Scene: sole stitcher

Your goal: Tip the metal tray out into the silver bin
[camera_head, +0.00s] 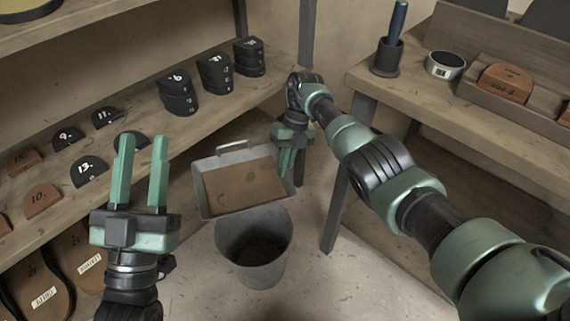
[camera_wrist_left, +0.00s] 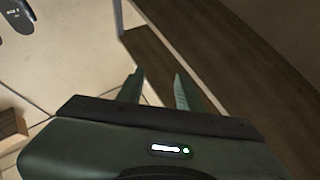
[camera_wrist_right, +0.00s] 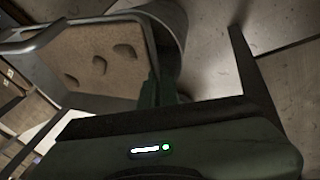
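The metal tray (camera_head: 204,205) hangs just behind the silver bin (camera_head: 240,265), its near edge close to the bin's far rim. A brown layer covers the tray's floor; in the right wrist view the tray (camera_wrist_right: 85,103) shows tan material with a few dark lumps. My right gripper (camera_head: 285,168) is at the tray's right side, with its fingers close together at the rim; it appears shut on it, though the contact is partly hidden. The bin also shows in the right wrist view (camera_wrist_right: 172,22); its inside looks dark. My left gripper (camera_head: 142,165) is open and empty, left of the tray.
A wooden shelf (camera_head: 215,125) with black and brown numbered sole pieces runs along the left and back. A workbench (camera_head: 410,100) with a cup, a round tin and brown blocks stands at right, its dark leg (camera_head: 335,205) near the bin. The floor (camera_head: 205,290) around the bin is clear.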

